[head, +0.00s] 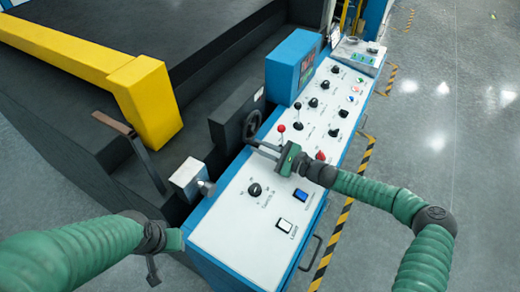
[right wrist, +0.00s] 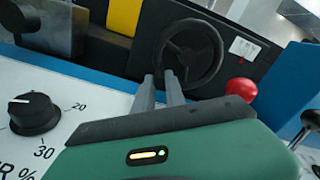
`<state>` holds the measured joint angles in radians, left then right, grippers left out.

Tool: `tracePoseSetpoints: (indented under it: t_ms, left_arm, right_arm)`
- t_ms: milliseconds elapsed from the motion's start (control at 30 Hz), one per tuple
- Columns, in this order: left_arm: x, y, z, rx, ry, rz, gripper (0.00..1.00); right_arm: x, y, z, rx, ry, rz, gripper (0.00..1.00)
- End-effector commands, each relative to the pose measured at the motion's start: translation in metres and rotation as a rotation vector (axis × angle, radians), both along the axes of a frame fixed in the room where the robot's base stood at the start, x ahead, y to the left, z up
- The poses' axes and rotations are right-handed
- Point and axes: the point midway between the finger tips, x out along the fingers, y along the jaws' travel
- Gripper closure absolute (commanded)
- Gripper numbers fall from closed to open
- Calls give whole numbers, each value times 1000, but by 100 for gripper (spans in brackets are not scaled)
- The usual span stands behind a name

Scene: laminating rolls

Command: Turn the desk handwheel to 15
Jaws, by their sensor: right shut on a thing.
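The desk handwheel (head: 248,124) is a dark spoked wheel on the side of a dark block at the desk's inner edge. In the right wrist view the handwheel (right wrist: 193,52) stands just beyond my fingers. My right gripper (head: 260,149) reaches over the desk from the right and is shut on the wheel's near, lower rim. In the right wrist view its two grey fingers (right wrist: 160,85) meet the lower left of the rim. My left gripper (head: 172,240) is at the lower left, apart from the desk controls; its fingers cannot be made out. No scale for the wheel is readable.
A blue display box (head: 290,66) stands behind the wheel. A yellow beam (head: 150,100) lies left. Floor at right is clear.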

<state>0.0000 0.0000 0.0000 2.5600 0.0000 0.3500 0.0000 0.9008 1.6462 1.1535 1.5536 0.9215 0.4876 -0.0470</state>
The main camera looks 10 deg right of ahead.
Motion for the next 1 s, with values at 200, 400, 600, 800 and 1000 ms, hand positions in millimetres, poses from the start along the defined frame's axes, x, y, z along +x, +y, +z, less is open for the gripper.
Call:
tracePoseSetpoints:
  t_ms: [200,400,600,800,1000]
  left_arm:
    - [0,0,-3,0,0,0,64]
    - [0,0,-3,0,0,0,64]
    - [0,0,-3,0,0,0,64]
    - [0,0,-3,0,0,0,64]
    - [0,0,-3,0,0,0,64]
  right_arm:
    - [1,-1,-2,-20,-25,-1,100]
    - [1,-1,-2,-22,-26,-1,100]
    - [1,-1,-2,-22,-25,-1,77]
    - [1,-1,-2,-21,-26,0,63]
    - [0,-1,-2,-21,-26,0,63]
